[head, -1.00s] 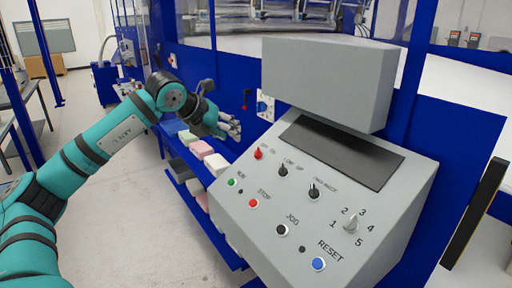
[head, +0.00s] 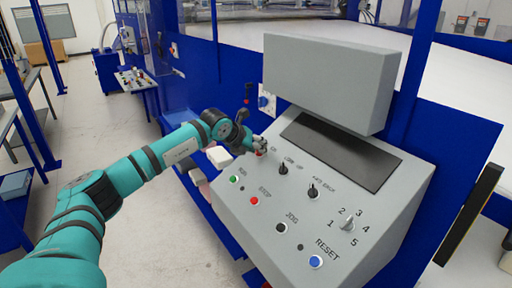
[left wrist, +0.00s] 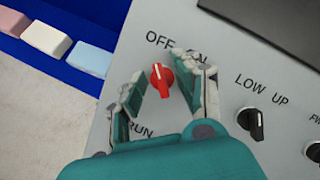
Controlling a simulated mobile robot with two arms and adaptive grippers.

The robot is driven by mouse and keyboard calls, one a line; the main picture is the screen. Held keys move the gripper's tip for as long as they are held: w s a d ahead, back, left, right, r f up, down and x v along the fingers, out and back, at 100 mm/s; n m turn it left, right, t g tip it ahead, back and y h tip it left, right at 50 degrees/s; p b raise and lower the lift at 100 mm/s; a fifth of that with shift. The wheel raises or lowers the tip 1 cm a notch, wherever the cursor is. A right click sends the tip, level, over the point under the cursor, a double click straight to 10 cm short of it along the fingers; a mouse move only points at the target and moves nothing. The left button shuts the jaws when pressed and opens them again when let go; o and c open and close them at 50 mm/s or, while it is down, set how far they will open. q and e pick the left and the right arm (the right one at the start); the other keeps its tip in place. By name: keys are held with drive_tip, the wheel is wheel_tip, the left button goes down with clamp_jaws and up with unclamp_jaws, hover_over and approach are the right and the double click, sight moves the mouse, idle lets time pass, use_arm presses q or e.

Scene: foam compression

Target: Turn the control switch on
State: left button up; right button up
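The control switch is a red rotary knob (left wrist: 161,80) below OFF and ON labels on the sloped grey panel (head: 330,225). In the left wrist view its white mark points up and slightly left, toward OFF. The ON label is partly covered by a finger. My left gripper (left wrist: 160,72) is open, with one finger on each side of the knob; I cannot tell whether they touch it. In the head view the left gripper (head: 258,146) is at the panel's upper left corner, and the red knob (head: 261,153) is partly hidden there. My right gripper is not in view.
Black LOW/UP (head: 283,170) and right-hand (head: 312,191) knobs sit close to the red one. Green (head: 234,179), red (head: 254,201) and blue (head: 316,262) buttons lie lower. A grey box (head: 325,85) overhangs the panel. Foam blocks (left wrist: 46,39) lie on a blue shelf.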

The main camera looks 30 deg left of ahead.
use_arm(q)
drive_tip(key=c, duration=0.6)
clamp_jaws()
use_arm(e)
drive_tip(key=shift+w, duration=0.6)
